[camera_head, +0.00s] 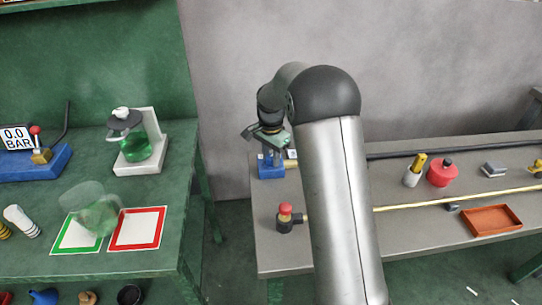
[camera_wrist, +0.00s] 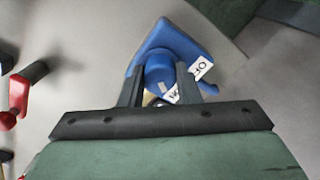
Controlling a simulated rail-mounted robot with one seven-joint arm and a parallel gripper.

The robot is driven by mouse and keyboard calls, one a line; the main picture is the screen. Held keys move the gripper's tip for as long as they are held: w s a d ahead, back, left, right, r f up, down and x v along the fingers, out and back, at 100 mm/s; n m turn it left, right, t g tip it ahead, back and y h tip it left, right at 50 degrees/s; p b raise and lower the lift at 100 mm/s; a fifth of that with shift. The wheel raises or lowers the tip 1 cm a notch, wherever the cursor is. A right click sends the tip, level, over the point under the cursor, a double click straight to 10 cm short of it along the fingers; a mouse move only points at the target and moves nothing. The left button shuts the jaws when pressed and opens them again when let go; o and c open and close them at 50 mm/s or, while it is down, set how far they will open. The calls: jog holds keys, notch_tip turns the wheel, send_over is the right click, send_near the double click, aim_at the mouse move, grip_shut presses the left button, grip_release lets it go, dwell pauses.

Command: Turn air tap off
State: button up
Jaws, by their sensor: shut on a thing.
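The blue air tap (camera_head: 270,168) stands at the left end of the grey bench, below my gripper (camera_head: 268,148). In the wrist view the tap shows as a blue base (camera_wrist: 172,32) with a round blue knob (camera_wrist: 158,66) on it. A white label with black letters (camera_wrist: 201,68) lies at its right side. My gripper (camera_wrist: 160,76) is shut on the blue knob, one dark finger on each side. The fingers and wrist hide part of the knob and the label, so I cannot tell the tap's setting.
A red-topped valve (camera_head: 285,214) stands close in front of the tap; its red handle (camera_wrist: 18,96) shows left in the wrist view. A red can (camera_head: 442,174) and an orange tray (camera_head: 492,220) are to the right.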

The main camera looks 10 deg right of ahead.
aim_at(271, 157)
jog(key=n, duration=1.2)
jog(key=shift+r, duration=0.1)
jog(key=shift+n, duration=1.8)
jog(key=o, duration=1)
notch_tip(271, 157, up, 17)
jog(key=shift+r, duration=0.2)
